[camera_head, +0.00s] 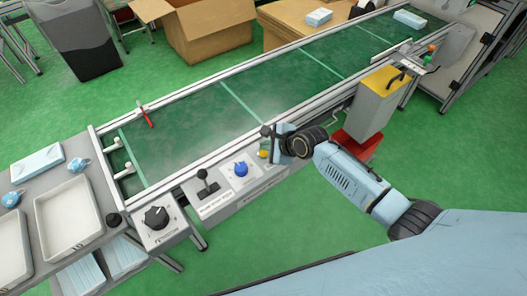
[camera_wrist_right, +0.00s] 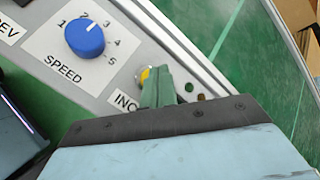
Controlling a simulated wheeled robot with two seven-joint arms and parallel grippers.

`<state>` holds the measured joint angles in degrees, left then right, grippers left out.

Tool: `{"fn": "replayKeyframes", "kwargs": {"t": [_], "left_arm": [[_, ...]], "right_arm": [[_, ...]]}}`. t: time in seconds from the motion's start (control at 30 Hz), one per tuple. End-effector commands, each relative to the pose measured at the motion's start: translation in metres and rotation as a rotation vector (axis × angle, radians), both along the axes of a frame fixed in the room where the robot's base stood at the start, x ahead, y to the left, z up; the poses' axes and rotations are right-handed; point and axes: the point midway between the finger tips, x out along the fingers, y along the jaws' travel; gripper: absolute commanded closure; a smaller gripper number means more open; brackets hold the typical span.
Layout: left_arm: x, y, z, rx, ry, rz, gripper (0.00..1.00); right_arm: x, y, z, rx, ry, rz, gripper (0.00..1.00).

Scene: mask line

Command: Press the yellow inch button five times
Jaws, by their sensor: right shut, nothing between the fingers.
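The yellow inch button (camera_wrist_right: 144,76) sits on the grey control panel beside a partly covered label starting "INC" in the right wrist view. My right gripper (camera_wrist_right: 158,84) is shut and empty, with its fingertips right at the button and covering part of it. I cannot tell whether they touch it or how far it is pressed. In the head view the yellow button (camera_head: 263,154) shows just left of my right gripper (camera_head: 272,142). My left gripper is not in view.
A blue speed knob (camera_wrist_right: 85,38) is next to the button on the panel. A black lever (camera_head: 207,184) and black rotary knob (camera_head: 156,217) are further left. The green conveyor belt (camera_head: 190,130) runs behind. White trays (camera_head: 68,213) stand at the left.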

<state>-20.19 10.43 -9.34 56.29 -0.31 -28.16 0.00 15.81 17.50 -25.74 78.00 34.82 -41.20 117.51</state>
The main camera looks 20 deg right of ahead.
Motion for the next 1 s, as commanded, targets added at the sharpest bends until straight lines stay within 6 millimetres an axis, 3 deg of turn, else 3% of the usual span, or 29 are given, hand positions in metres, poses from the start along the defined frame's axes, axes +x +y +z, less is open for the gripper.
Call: {"fn": "replayKeyframes", "kwargs": {"t": [1.0], "left_arm": [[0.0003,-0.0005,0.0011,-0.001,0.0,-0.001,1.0]], "right_arm": [[-0.0001,0.0,-0.0087,0.0,0.0,0.0,1.0]]}}
